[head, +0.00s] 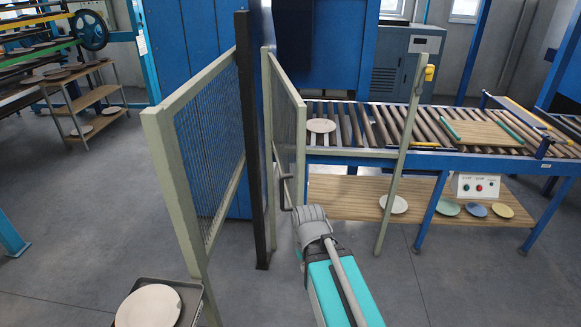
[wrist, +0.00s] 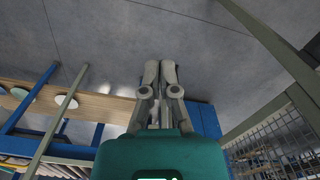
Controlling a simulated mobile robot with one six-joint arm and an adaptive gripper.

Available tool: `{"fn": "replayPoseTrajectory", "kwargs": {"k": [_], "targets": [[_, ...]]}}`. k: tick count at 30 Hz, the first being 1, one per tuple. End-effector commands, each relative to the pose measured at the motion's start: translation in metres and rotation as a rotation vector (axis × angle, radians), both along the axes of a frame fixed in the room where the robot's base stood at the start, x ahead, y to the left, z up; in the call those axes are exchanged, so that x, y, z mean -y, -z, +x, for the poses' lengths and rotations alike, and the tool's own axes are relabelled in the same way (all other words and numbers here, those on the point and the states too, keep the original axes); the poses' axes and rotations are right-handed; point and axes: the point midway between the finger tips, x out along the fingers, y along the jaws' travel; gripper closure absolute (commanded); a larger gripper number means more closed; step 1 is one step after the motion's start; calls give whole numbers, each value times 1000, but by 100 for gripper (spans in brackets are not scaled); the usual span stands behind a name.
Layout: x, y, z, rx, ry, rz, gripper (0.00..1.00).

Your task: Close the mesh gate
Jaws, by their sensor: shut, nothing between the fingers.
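The mesh gate (head: 285,105) is a pale green-grey framed panel beside a dark post (head: 258,150). It stands open, swung away and seen nearly edge-on in the head view. A dark handle (head: 287,192) sits low on it. An upright post (head: 398,165) with a yellow fitting (head: 430,73) stands to the right, with a gap between it and the gate. My gripper (wrist: 160,72) is shut and empty in the wrist view, its fingers together over the floor. In the head view my arm's grey end is just right of and below the handle; whether they touch is unclear.
Another mesh panel (head: 210,125) stands left of the dark post. Beyond the gate are a roller conveyor (head: 375,125), a wooden shelf (head: 345,195) with plates, and a control box (head: 478,186). A tray (head: 190,296) with a plate is at the front left. Floor (head: 450,265) at right is clear.

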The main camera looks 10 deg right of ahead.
Motion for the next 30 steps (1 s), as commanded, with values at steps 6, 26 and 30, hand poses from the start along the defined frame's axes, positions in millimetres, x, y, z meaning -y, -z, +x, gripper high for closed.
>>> {"fn": "replayPoseTrajectory", "kwargs": {"k": [6, 26, 30], "targets": [[0, 0, 0, 0, 0, 0, 100], [-8, -46, 30, -45, -253, -113, 100], [-11, -76, 50, -87, -426, -190, 100]]}}
